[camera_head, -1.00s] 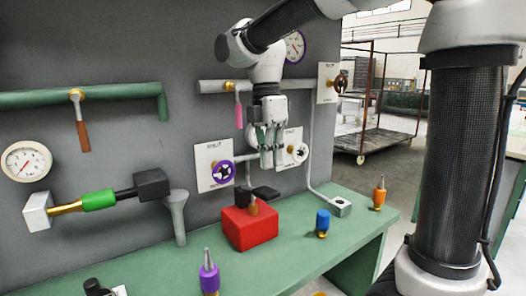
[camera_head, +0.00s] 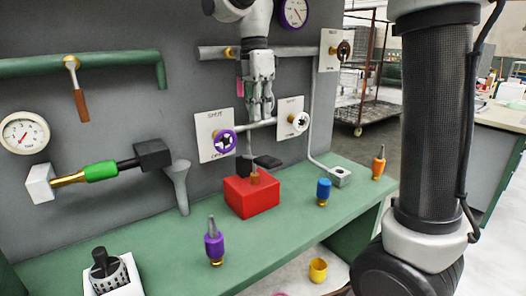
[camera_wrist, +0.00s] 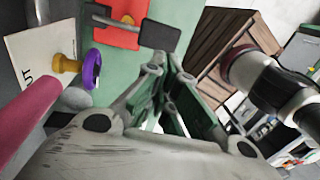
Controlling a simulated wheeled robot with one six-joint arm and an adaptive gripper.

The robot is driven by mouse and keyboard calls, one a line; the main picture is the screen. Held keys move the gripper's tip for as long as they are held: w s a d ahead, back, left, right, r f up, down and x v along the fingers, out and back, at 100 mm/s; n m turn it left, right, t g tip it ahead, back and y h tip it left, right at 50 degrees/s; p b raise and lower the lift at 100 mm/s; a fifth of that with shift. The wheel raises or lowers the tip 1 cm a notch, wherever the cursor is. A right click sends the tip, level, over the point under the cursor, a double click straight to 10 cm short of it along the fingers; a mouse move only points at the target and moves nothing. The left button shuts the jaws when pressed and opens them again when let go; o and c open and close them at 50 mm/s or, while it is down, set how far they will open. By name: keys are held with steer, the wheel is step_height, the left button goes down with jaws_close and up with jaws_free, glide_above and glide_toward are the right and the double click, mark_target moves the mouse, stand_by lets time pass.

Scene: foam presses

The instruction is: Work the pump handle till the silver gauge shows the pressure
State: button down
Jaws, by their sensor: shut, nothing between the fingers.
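The silver-rimmed gauge (camera_head: 24,133) is on the wall at the left; its needle is too small to read surely. I cannot tell surely which part is the pump handle. My gripper (camera_head: 260,114) is shut and empty, pointing down above the red block, by the pipe between the two valve wheels. In the wrist view, my gripper (camera_wrist: 180,105) has the red block (camera_wrist: 118,28) beyond it.
A purple wheel (camera_head: 222,142) and a white wheel (camera_head: 299,122) flank my gripper. A pink lever (camera_head: 239,87) hangs beside it. A green-gripped bar (camera_head: 100,171) sticks out at the left. Purple (camera_head: 214,246), blue (camera_head: 323,190) and orange (camera_head: 378,163) fittings stand on the bench.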

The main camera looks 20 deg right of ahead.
mark_target(268, 163)
steer(key=f, duration=0.3)
steer(key=s+f, duration=0.1)
steer(key=f, duration=0.6)
steer(key=shift+s+d+f, duration=0.15)
steer(key=shift+d+f, duration=0.05)
steer(key=shift+s+d+f+t, duration=0.1)
steer(key=shift+s+f+t, duration=0.2)
steer(key=shift+f+t, duration=0.1)
steer(key=f+t, duration=0.1)
steer(key=f, duration=0.1)
steer(key=s+f+t, duration=0.1)
steer(key=f, duration=0.1)
steer(key=shift+s+d+y, duration=0.1)
steer(key=shift+d+y, duration=0.1)
steer(key=shift+y, duration=0.2)
steer(key=shift+f, duration=0.35)
steer(key=shift+s, duration=0.1)
